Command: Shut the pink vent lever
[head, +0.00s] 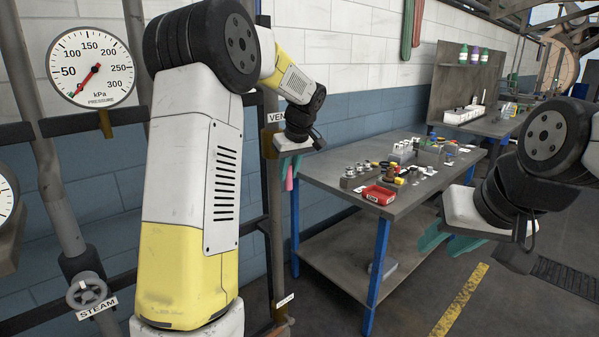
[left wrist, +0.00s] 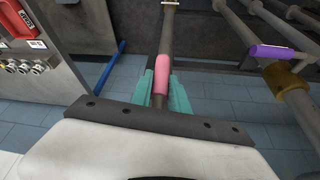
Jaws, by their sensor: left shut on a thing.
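The pink vent lever (head: 289,183) shows in the head view as a small pink grip below my left gripper (head: 287,168), by the "VENT" label (head: 277,117). In the left wrist view the pink grip (left wrist: 162,75) sits on a grey rod, between the teal fingers of my left gripper (left wrist: 162,95). These fingers are shut on it. The lever's pivot is hidden by my arm in the head view. My right gripper (head: 447,240) is at the right, in front of the workbench, its teal fingers apart and empty.
A workbench (head: 335,185) with small parts and a red bin (head: 379,195) stands right of the lever. A pressure gauge (head: 91,68) and a steam valve wheel (head: 88,291) are at left. A purple handle (left wrist: 275,52) is at right in the wrist view.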

